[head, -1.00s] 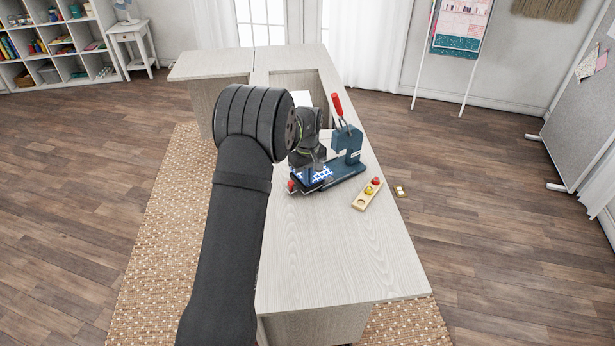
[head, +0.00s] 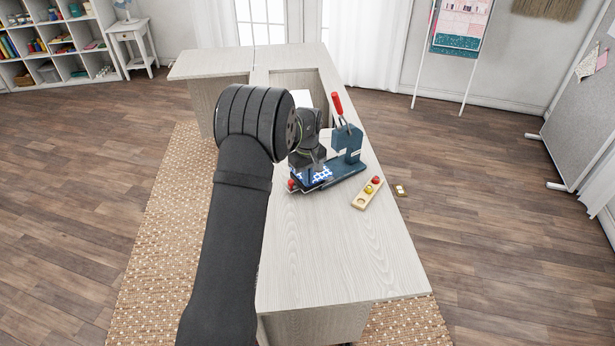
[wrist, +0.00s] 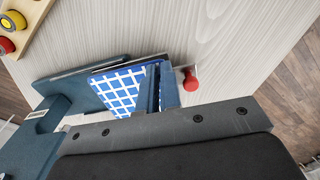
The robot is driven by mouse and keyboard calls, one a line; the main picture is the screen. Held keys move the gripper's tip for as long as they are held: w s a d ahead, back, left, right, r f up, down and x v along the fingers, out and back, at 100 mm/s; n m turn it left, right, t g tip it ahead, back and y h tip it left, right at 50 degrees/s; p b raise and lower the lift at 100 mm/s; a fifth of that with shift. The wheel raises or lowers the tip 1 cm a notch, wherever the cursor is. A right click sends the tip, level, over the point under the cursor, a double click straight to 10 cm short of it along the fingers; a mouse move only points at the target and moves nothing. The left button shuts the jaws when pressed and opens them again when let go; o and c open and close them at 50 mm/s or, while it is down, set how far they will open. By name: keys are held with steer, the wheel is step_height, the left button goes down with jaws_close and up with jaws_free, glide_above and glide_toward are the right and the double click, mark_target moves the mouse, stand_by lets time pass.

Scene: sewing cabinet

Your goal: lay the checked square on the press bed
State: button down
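The checked square (wrist: 116,92), blue with white lines, is at the bed (wrist: 60,72) of the blue press; I cannot tell whether it lies fully flat. In the head view the square (head: 321,175) shows beside my fingers, over the low front part of the press (head: 347,176). My gripper (wrist: 158,88) points down there, its fingers close together at the square's right part, with a narrow strip of it between them. The fingers hide part of the square and bed.
A red knob (wrist: 190,80) sits close right of my fingers. The press's upright body (head: 347,140) and red-handled lever (head: 337,104) stand behind. A wooden strip (head: 367,193) with coloured pieces lies to the right. The front tabletop (head: 330,255) is clear.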

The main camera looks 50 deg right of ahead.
steer(key=shift+f, duration=0.1)
stand_by(0.3)
steer(key=c, duration=1.5)
jaws_free()
steer(key=shift+c, duration=0.2)
step_height(320, 180, up, 18)
steer(key=shift+f, duration=0.25)
steer(key=shift+f, duration=0.1)
step_height(320, 180, down, 17)
steer(key=shift+f, duration=0.2)
steer(key=shift+r, duration=0.1)
steer(key=shift+r, duration=0.1)
